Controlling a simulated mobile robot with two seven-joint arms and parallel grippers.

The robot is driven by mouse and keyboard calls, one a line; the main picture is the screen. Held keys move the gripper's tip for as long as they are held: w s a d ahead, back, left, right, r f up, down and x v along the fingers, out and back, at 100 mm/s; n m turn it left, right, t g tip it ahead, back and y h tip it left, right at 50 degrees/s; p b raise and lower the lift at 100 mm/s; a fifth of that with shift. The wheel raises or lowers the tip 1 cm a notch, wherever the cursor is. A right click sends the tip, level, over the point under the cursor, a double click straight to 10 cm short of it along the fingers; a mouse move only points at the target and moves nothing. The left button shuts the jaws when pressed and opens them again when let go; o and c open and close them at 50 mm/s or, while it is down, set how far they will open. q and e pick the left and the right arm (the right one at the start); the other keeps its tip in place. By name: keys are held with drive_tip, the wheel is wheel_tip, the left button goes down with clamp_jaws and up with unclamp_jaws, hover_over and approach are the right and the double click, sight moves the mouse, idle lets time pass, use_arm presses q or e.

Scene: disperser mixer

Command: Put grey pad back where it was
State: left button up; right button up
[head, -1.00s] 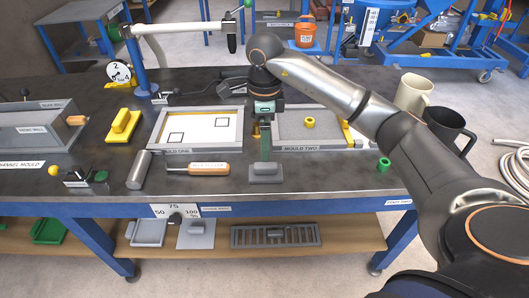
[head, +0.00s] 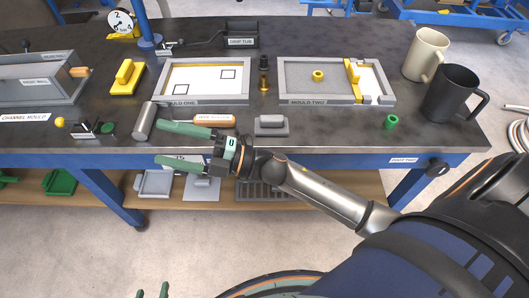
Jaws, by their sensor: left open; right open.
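The grey pad (head: 271,128), a small block with a raised grip on top, sits flat on the dark bench near its front edge, in front of the gap between the two moulds. My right gripper (head: 162,144) is open and empty, pointing left near the bench's front edge. It is left of the grey pad and apart from it, with its upper finger close to the grey cylinder and the wooden-handled tool. My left gripper (head: 152,291) shows only its green fingertips at the bottom edge, open and empty, well below the bench.
Mould one (head: 205,100) and mould two (head: 333,99) lie behind the pad. Bare bench lies right of the pad.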

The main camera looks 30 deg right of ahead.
drive_tip(key=d+f+m+t+h, duration=0.4)
drive_tip(key=d+f+m+h, duration=0.2)
drive_tip(key=f+m+h, duration=0.55)
drive_tip(key=s+d+f+m+g+h, duration=0.1)
drive_tip(key=s+d+f+m+g, duration=0.1)
drive_tip(key=s+f+m, duration=0.4)
drive_tip(key=s+d+f+m+g+h, duration=0.2)
drive_tip(key=s+f+m+g, duration=0.3)
drive_tip(key=s+f, duration=0.4)
drive_tip(key=shift+s+d+f+m, duration=0.25)
drive_tip(key=shift+d+f+m, duration=0.35)
drive_tip(key=shift+d+m, duration=0.15)
wheel_tip(320, 180, up, 6)
drive_tip(key=d+p, duration=0.1)
drive_tip(key=p, duration=0.6)
drive_tip(key=shift+s+r+h, duration=0.2)
drive_tip(key=shift+s+h, duration=0.05)
drive_tip(key=shift+h, duration=0.1)
